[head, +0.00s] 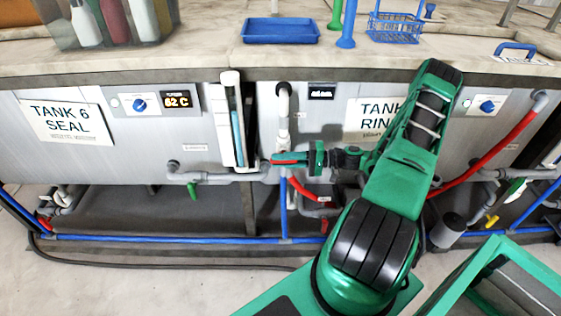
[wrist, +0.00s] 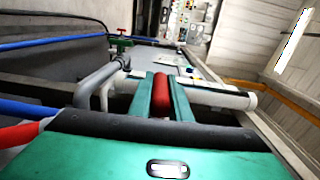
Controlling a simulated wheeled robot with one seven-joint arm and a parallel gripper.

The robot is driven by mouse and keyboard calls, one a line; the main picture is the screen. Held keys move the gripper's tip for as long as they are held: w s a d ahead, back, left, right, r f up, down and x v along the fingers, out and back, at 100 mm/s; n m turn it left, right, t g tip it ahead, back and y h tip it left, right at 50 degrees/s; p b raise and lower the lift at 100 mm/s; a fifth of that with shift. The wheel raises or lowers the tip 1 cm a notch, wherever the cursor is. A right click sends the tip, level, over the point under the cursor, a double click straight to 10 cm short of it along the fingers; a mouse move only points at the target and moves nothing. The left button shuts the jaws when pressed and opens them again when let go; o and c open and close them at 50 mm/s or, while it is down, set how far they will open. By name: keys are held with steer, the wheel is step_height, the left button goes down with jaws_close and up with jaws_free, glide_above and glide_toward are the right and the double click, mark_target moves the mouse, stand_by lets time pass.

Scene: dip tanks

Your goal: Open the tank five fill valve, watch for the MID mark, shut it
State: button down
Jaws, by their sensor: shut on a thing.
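My gripper (head: 289,158) is at the front of the tanks, left of the partly hidden "TANK … RIN…" sign (head: 368,118). It is shut on a red valve handle (wrist: 163,95), which lies between its two green fingers in the wrist view. Whether the valve is open or shut I cannot tell. Just left of the gripper, an upright sight gauge (head: 229,120) on the tank front has a blue column (head: 238,140) reaching a bit above mid-height. Its marks are too small to read. My arm covers part of the sign and the pipes behind.
The "TANK 6 SEAL" sign (head: 66,122) and a display reading 62 C (head: 180,101) are to the left. A blue tray (head: 281,31) sits on the top.

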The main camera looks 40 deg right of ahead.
steer(key=shift+s+d+f, duration=0.1)
steer(key=shift+d+f, duration=0.05)
steer(key=shift+f, duration=0.05)
stand_by(0.5)
steer(key=c, duration=1.6)
jaws_free()
steer(key=shift+c, duration=0.2)
steer(key=shift+r, duration=0.1)
steer(key=v, duration=1)
steer(key=shift+s+d+f, duration=0.15)
steer(key=shift+d+f, duration=0.15)
steer(key=shift+f, duration=0.05)
